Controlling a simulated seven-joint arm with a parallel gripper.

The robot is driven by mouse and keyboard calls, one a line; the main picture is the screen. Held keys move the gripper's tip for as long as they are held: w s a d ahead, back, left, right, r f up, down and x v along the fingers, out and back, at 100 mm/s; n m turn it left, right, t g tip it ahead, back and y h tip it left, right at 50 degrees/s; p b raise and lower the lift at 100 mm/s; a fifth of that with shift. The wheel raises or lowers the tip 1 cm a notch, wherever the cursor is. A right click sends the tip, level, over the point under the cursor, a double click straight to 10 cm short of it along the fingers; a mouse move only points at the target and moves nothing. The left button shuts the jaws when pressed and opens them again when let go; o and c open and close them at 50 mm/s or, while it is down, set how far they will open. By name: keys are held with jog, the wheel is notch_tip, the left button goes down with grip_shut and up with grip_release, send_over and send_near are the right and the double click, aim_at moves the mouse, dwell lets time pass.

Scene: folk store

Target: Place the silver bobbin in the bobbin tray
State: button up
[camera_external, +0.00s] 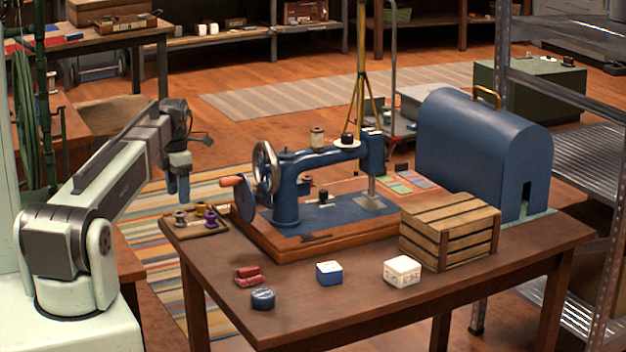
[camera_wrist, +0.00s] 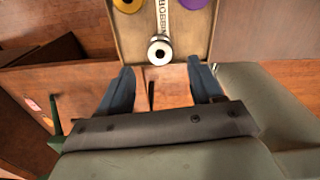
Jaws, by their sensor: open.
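The bobbin tray (camera_external: 222,233) is a shallow wooden tray on the left corner of the brown table. In the wrist view the tray (camera_wrist: 128,35) fills the top middle and carries a lettered strip. The silver bobbin (camera_wrist: 159,50) stands at the tray's near edge there, seemingly inside the rim. A small greyish bobbin (camera_external: 180,217) at the tray's left in the external view looks like the same one. A yellow spool (camera_wrist: 128,4) and a purple spool (camera_wrist: 194,3) are farther back. My gripper (camera_external: 178,198) is open and empty above the tray's left end; its fingers (camera_wrist: 163,82) flank the bobbin's near side, apart from it.
A blue sewing machine (camera_external: 292,190) with a handwheel stands just right of the tray. A wooden crate (camera_external: 450,230) and a blue domed case (camera_external: 475,150) are farther right. Red, blue and white small items lie along the front. A striped rug (camera_external: 180,290) lies below the table.

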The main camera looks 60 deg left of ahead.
jog(key=shift+r, duration=2.7)
